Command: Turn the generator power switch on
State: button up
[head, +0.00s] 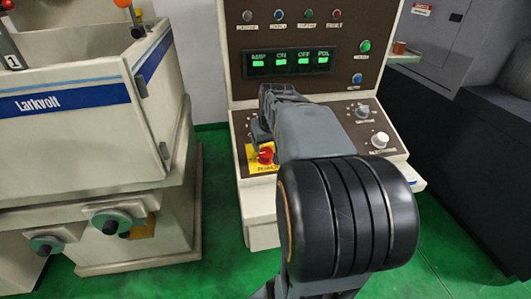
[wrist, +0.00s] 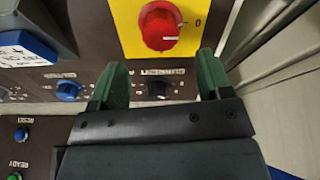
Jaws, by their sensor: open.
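The red rotary switch (head: 265,155) sits on a yellow plate (head: 254,168) at the lower left of the generator's sloping panel. In the wrist view the red knob (wrist: 159,26) is at the top centre, with a white mark on its lower right part. A "0" is printed on the yellow plate (wrist: 121,12) to the right of the knob. My gripper (wrist: 162,72) is open, its two green fingers apart with nothing between them. The fingertips are just below the knob in that view, apart from it. In the head view my arm hides part of the panel.
A black knob (wrist: 159,86) shows between my fingers, with a blue knob (wrist: 68,91) to its left. The generator display (head: 290,61) is lit green above the sloping panel. A white Larkvolt machine (head: 75,130) stands at left, with green floor between.

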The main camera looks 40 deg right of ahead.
aim_at(266, 151)
jog(key=x, duration=0.6)
jog(key=shift+w+f, duration=0.15)
jog(key=shift+f, duration=0.25)
jog(key=shift+c, duration=0.3)
